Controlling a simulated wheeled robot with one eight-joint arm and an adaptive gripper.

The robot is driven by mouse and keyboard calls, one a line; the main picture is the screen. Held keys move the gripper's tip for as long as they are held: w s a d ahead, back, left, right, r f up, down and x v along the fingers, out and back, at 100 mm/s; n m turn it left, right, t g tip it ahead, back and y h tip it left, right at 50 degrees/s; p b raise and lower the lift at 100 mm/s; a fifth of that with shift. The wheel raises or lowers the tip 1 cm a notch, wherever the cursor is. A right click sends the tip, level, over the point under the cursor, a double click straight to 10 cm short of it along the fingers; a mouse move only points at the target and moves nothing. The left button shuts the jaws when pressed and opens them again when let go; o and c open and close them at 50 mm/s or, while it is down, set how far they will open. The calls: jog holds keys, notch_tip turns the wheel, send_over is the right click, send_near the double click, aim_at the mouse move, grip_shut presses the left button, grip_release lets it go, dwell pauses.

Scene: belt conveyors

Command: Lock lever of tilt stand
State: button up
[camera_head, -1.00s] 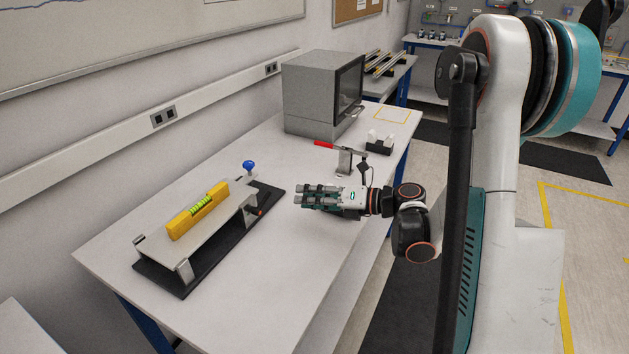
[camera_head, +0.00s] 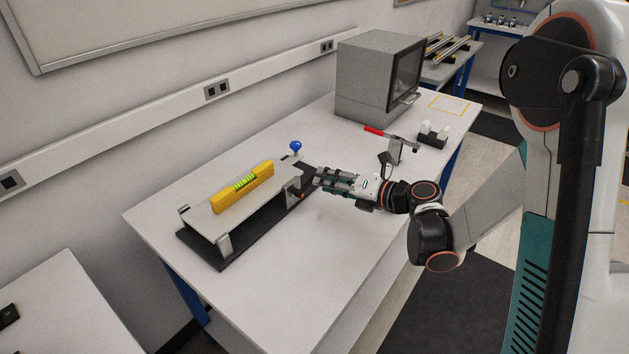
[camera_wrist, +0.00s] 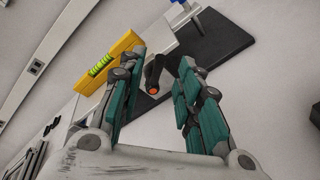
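The tilt stand has a dark base (camera_head: 212,262) and a light tilting plate (camera_head: 207,221) with a yellow spirit level (camera_head: 243,187) lying on it. A blue knob (camera_head: 295,146) stands at its far end. The lever, black with an orange-red end (camera_wrist: 154,89), shows between my fingers in the wrist view; in the head view its end (camera_head: 302,195) is small at the stand's right side. My gripper (camera_head: 317,180) is beside that end of the stand. In the wrist view my gripper (camera_wrist: 161,62) is open, its fingers apart on either side of the lever without visible contact.
A grey box-shaped machine (camera_head: 365,77) stands at the back of the white table (camera_head: 280,300). A red-handled device (camera_head: 394,146) and a small black-and-white fixture (camera_head: 433,135) lie behind my gripper. The front of the table is clear.

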aim_at(313, 174)
jog(key=shift+b+x, duration=0.55)
jog(key=shift+x, duration=2.15)
jog(key=shift+c, duration=0.6)
grip_shut()
